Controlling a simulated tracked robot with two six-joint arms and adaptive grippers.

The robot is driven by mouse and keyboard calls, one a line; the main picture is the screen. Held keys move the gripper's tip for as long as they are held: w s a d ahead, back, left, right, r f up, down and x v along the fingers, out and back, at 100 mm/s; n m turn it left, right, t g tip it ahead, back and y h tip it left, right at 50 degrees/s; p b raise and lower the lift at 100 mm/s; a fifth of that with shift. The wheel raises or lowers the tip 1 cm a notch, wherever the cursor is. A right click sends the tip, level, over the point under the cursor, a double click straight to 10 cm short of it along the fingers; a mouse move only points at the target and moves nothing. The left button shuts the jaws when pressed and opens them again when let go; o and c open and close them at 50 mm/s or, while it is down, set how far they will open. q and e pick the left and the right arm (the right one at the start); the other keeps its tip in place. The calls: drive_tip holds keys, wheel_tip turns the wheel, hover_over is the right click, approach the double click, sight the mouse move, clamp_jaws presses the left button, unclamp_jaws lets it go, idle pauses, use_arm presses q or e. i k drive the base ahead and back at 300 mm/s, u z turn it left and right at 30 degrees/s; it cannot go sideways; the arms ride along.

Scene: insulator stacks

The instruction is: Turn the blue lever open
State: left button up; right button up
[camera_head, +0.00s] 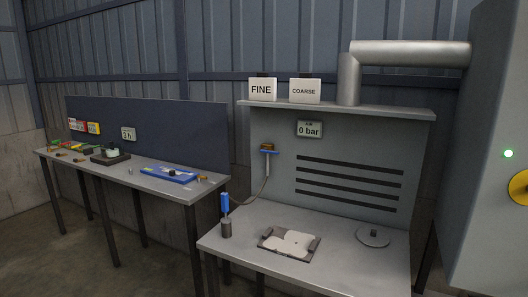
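A small brass-coloured valve (267,146) is on the back panel of the right workbench, at the panel's left side. A blue lever (270,152) shows as a thin bar lying roughly level across it. A grey hose (265,185) hangs from below the valve and curves down to a blue-handled tool (225,203), which stands upright in a dark cylindrical holder (226,228). A display (309,129) on the panel reads "0 bar". Neither of my grippers is in view.
The right bench (340,276) carries a dark fixture with a pale plate (290,243) and a round disc (373,236). Boxes marked FINE (262,90) and COARSE (305,91) sit on the shelf above. A left bench (180,192) holds a blue tray (170,173). A grey cabinet (490,180) stands right.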

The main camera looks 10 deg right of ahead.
sight(265, 150)
drive_tip(key=i, duration=0.85)
drive_tip(key=z, duration=0.05)
